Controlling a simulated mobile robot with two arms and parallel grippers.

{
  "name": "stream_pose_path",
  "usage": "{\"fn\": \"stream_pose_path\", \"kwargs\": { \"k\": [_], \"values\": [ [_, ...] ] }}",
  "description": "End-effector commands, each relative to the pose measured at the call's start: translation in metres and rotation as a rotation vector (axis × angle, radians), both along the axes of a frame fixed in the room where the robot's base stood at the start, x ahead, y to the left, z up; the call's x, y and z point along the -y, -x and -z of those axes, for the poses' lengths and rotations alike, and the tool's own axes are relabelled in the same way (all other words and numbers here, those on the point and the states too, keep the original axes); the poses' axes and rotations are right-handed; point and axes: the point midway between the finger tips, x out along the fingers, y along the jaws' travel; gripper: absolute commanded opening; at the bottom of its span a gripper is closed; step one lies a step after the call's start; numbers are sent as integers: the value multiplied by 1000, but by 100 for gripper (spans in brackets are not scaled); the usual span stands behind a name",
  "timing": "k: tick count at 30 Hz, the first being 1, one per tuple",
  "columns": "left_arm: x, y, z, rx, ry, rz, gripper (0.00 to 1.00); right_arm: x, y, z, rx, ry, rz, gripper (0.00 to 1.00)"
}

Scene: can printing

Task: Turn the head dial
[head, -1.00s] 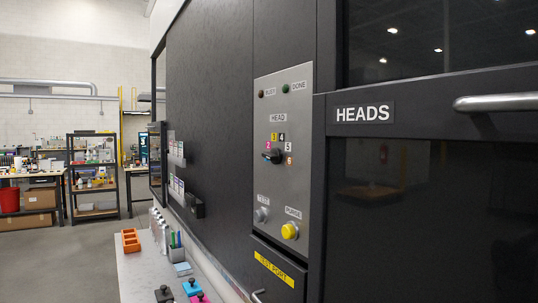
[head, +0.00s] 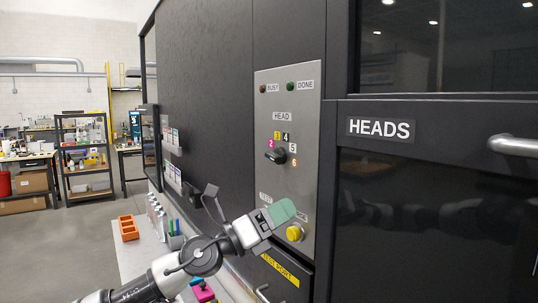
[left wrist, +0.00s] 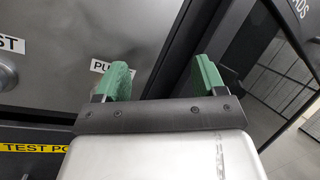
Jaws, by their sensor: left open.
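The black head dial (head: 278,156) sits on a grey control panel (head: 305,190), below the HEAD label (head: 282,116). Number marks ring its upper and right sides. The pale end of its knob points left, just below the pink 2 (head: 271,143). My left gripper (head: 282,211) is below the dial, apart from it, in front of the panel's lower part. Its green fingers are open and empty, and they also show in the left wrist view (left wrist: 162,78). The dial is not in the left wrist view. My right gripper is not in view.
The test button shows in the left wrist view (left wrist: 5,75). A HEADS door (head: 430,180) with a protruding handle (head: 515,146) is at right. A bench with an orange tray (head: 128,228) stands at lower left.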

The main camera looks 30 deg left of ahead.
Motion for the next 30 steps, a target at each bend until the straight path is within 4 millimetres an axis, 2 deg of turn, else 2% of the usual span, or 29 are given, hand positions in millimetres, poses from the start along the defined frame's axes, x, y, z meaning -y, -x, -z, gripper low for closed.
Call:
{"fn": "stream_pose_path", "kwargs": {
  "k": [1, 3, 7, 9, 11, 14, 17, 24, 30],
  "values": [
    [-17, 1, -25, 44, -176, -44, 70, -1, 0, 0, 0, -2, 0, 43],
    [-41, 5, -47, 67, -396, -108, 70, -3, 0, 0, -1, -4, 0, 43],
    [-86, 16, -75, 55, -676, -235, 70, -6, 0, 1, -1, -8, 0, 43],
    [-103, 21, -84, 40, -755, -281, 70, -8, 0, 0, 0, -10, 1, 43],
    [-111, 23, -89, 29, -795, -304, 70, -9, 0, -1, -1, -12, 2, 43],
    [-114, 18, -93, 22, -816, -316, 70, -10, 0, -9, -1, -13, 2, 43],
    [-108, 6, -95, 21, -812, -314, 70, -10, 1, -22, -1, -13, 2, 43],
    [-89, -37, -97, 22, -809, -312, 70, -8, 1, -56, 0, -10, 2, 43],
    [-79, -64, -94, 22, -810, -314, 70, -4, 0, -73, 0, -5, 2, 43]
  ]
}}
